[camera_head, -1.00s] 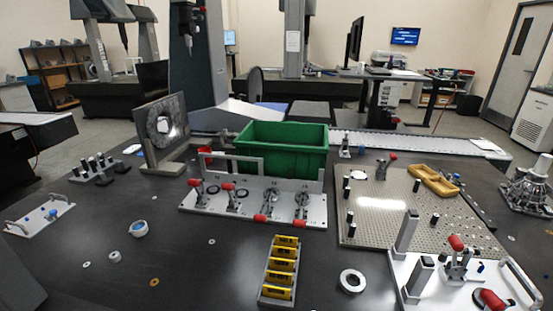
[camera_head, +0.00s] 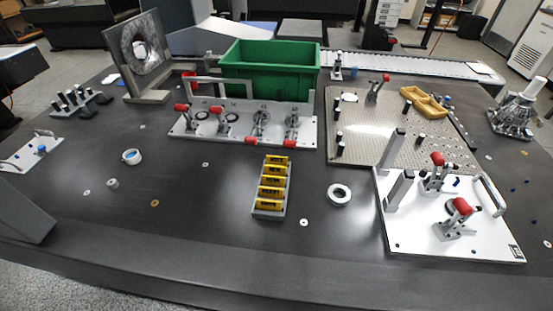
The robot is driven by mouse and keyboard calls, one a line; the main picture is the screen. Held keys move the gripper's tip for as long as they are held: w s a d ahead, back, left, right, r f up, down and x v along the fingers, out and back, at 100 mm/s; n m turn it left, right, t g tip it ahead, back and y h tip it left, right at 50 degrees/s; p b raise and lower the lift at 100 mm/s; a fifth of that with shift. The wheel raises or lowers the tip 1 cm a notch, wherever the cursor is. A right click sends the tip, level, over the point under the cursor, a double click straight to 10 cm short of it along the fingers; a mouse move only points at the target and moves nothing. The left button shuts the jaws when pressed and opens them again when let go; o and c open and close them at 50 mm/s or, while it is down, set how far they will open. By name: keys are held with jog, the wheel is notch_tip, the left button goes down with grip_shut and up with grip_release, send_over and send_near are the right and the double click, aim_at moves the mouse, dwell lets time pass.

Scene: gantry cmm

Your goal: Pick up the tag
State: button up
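Several yellow pieces (camera_head: 272,190) with dark markings sit in a row in a narrow grey rack (camera_head: 269,213) at the front middle of the dark table. They may be tags, but I cannot tell for sure, and the markings are too small to read. Small flat discs also lie loose on the table: a white one (camera_head: 304,222) right of the rack and a brass-coloured one (camera_head: 155,203) to the left. My gripper is not in view.
A green bin (camera_head: 270,82) stands behind a clamp fixture plate (camera_head: 222,140). A perforated plate (camera_head: 375,150) holds a yellow tray (camera_head: 424,103). A white clamp plate (camera_head: 410,235) stands front right, near a thick ring (camera_head: 339,195). The table's front left is mostly clear.

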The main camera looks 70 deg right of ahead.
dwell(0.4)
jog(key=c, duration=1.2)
